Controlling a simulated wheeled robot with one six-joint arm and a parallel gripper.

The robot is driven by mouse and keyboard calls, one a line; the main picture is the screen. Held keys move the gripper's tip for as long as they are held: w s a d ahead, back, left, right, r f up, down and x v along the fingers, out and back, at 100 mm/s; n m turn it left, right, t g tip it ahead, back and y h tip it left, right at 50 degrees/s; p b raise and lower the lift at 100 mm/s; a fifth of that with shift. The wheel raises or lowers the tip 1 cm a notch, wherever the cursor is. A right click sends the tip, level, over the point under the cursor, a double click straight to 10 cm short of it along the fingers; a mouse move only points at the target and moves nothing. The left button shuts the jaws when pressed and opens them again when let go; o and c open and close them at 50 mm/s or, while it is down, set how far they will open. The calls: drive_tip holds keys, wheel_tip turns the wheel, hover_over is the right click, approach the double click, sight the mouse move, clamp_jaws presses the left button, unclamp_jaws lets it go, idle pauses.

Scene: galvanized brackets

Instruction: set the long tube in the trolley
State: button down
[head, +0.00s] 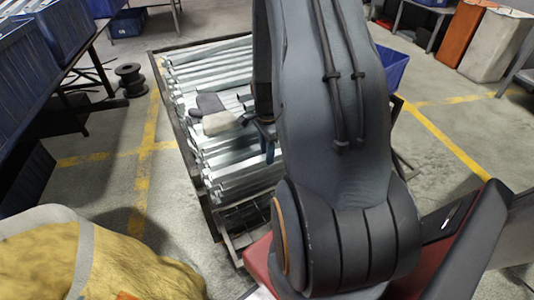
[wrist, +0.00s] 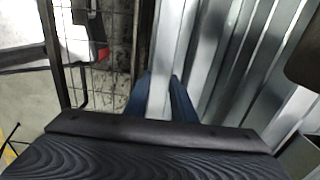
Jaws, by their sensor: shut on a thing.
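The trolley (head: 184,140) is a dark-framed wire-mesh cage, loaded with many silver galvanized lengths lying side by side. My gripper (head: 268,142) is over its right part in the head view, largely hidden by my arm. In the wrist view the blue fingers of my gripper (wrist: 160,98) are shut on a bright silver length, the long tube (wrist: 168,55). It runs away from me beside the other metal lengths, close to the mesh side of the trolley (wrist: 112,60). I cannot tell whether it touches the lengths beneath. Its ends are not clear.
A dark and pale pair of gloves (head: 219,122) lies on the metal load. Blue bins (head: 65,35) stand on a bench at left. A black spool (head: 131,80) is on the floor. A yellow sack (head: 90,260) is at front left. Floor between them is clear.

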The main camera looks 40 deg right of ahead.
drive_tip(key=c, duration=1.5)
unclamp_jaws()
wheel_tip(320, 180, up, 12)
drive_tip(key=p, duration=0.3)
drive_tip(key=a+r+n, duration=0.7)
drive_tip(key=a+r, duration=0.1)
drive_tip(key=a, duration=0.5)
drive_tip(key=s+a+r+n, duration=0.3)
drive_tip(key=s+a+n, duration=0.2)
drive_tip(key=a, duration=0.1)
drive_tip(key=s+a+r+n, duration=0.3)
drive_tip(key=s+a+n, duration=0.2)
drive_tip(key=a+n, duration=0.1)
drive_tip(key=s+a+r+n, duration=0.3)
drive_tip(key=s+a+n, duration=0.2)
drive_tip(key=a, duration=0.3)
drive_tip(key=shift+s+a+r+n+y, duration=0.25)
drive_tip(key=shift+s+r+n+y, duration=0.05)
drive_tip(key=shift+r+n, duration=0.1)
